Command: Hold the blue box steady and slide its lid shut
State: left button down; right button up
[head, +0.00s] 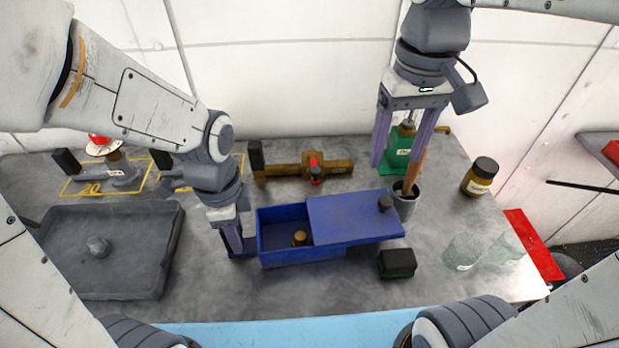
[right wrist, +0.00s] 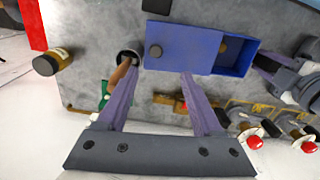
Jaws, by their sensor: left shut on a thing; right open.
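The blue box (head: 300,255) stands on the grey table. A small brass-coloured object (head: 300,238) lies inside. My left gripper (head: 240,250) is shut on the box's left end. My right gripper (head: 395,168) is open and empty, raised behind the lid's right end.
A black-and-green block (head: 397,263) lies in front. Glasses (head: 462,252) and a brown jar (head: 480,177) stand right; a grey tray (head: 110,250) lies left.

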aim_at(385, 201)
jog(key=f, duration=1.1)
jog(key=shift+w+d+f, duration=0.1)
jog(key=shift+d+f, duration=0.1)
jog(key=shift+d, duration=0.2)
grip_shut()
jog(key=shift+a, duration=0.1)
jog(key=shift+s+a, duration=0.2)
jog(key=shift+a, duration=2.2)
jog(key=shift+s+a, duration=0.2)
jog(key=shift+a, duration=2.2)
grip_release()
